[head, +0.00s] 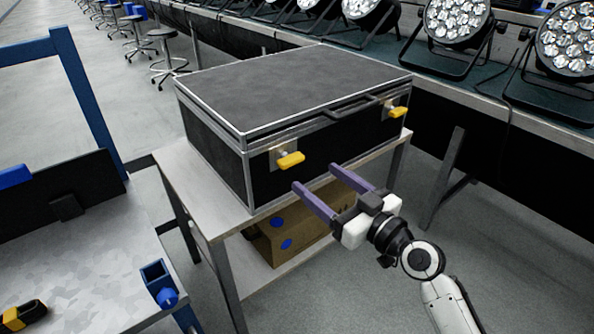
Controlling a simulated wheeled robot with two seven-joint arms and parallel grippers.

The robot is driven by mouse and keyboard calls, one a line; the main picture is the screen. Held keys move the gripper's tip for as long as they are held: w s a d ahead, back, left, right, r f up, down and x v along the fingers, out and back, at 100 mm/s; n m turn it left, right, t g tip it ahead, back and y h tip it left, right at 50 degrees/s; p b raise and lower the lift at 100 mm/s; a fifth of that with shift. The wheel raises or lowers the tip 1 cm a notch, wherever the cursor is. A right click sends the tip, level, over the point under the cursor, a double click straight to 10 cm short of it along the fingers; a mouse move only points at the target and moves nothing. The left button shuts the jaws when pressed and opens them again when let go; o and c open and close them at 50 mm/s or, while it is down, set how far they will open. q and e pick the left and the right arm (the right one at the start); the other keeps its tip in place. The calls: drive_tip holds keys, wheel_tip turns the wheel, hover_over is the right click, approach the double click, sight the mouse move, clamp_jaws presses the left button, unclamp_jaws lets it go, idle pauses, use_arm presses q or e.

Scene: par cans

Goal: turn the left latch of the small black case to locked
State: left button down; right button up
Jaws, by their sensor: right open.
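The black case (285,95) with metal edges lies closed on a small grey table. Its left latch (290,160) is a yellow handle on a metal plate on the front face, lying roughly level and pointing right. The right latch (398,112) is a similar yellow handle near the right end. A dark carry handle (352,107) sits between them. My right gripper (316,177) is open and empty, its purple fingers in front of the case, to the right of and a little below the left latch. It appears apart from the latch. My left gripper is not in view.
A workbench (90,265) is at left; a long bench with several par cans (456,20) runs behind. Floor at lower right is clear.

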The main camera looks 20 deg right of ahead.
sight(295, 162)
drive_tip(key=x, duration=0.8)
drive_tip(key=shift+w+a, duration=0.15)
drive_tip(key=shift+w, duration=0.15)
drive_tip(key=c, duration=1)
drive_tip(key=shift+c, duration=0.2)
